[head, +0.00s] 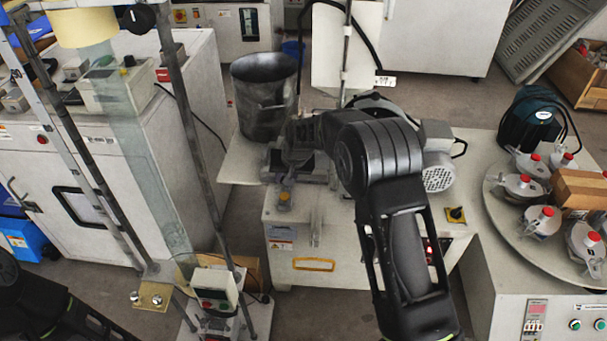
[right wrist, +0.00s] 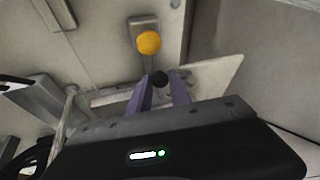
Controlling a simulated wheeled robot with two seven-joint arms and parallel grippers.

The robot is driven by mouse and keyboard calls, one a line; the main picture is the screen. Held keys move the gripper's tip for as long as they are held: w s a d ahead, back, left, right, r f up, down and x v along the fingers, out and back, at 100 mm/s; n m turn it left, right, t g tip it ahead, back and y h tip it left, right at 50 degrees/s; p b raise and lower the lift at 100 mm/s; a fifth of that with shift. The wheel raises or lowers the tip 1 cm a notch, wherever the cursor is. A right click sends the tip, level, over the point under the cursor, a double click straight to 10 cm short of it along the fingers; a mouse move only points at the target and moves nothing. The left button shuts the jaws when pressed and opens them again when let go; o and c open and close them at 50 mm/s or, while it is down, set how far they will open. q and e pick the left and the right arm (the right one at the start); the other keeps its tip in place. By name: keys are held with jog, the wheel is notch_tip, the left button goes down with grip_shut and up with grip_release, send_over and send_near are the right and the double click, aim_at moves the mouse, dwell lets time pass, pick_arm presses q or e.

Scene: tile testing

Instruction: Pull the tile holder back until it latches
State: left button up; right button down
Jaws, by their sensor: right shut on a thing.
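The tile testing machine (head: 335,232) is a white cabinet in the middle of the head view, with a metal assembly (head: 287,168) on its top that appears to include the tile holder. My right arm reaches over it from below and hides part of it. In the right wrist view, my right gripper (right wrist: 160,88) has its purple fingers on either side of a small black knob (right wrist: 160,78), shut on it. Whether the holder is latched cannot be told. Of my left arm, only dark links show at the lower left; its gripper is out of view.
A dark bucket (head: 264,98) stands behind the assembly. A motor (head: 437,172) sits to the right of my arm. A round table (head: 512,215) with several red-topped pots is farther right. A yellow ball knob (right wrist: 149,42) lies just beyond my right fingertips.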

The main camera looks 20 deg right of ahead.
jog(key=a, duration=0.1)
jog(key=w+a, duration=0.1)
jog(key=a, duration=0.1)
jog(key=shift+w+a, duration=0.1)
jog(key=shift+w, duration=0.2)
jog(key=c, duration=1.5)
grip_release()
jog(key=p+v, duration=0.2)
jog(key=v, duration=0.6)
